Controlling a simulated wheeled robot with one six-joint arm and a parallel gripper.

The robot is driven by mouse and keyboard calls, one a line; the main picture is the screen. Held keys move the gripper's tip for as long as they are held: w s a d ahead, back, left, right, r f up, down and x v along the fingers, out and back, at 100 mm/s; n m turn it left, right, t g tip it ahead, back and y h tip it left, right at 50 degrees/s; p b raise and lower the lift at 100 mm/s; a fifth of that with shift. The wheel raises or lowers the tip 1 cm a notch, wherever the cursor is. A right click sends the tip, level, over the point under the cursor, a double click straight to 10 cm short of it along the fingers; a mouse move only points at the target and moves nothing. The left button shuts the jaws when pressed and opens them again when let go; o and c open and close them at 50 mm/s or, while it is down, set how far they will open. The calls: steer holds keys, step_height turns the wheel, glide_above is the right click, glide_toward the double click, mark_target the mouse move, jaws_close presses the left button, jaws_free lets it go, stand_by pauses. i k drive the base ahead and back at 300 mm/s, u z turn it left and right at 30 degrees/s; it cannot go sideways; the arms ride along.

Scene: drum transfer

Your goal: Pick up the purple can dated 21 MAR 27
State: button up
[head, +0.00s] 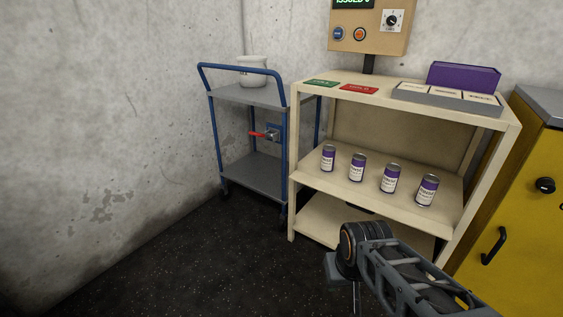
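Several purple cans with white labels stand upright in a row on the middle shelf of the cream rack: a leftmost can (328,158), a second can (357,167), a third can (390,178) and a rightmost can (427,190). The label print is too small to read, so I cannot tell which is dated 21 MAR 27. My arm reaches in from the lower right, and its end, with my gripper (335,267), is in front of and below the can shelf, apart from the cans. The fingers are not clear, so its opening cannot be judged.
The cream rack (294,190) has a top board with a green card (322,83), a red card (358,89) and a grey tray (445,99). A control box (368,27) rises behind. A blue trolley (250,97) stands left, a yellow cabinet (515,215) right. Dark floor is clear at lower left.

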mark_target(327, 161)
steer(key=u, duration=1.2)
steer(key=i, duration=3)
steer(key=z, duration=3.4)
steer(key=i, duration=0.55)
steer(key=u, duration=0.05)
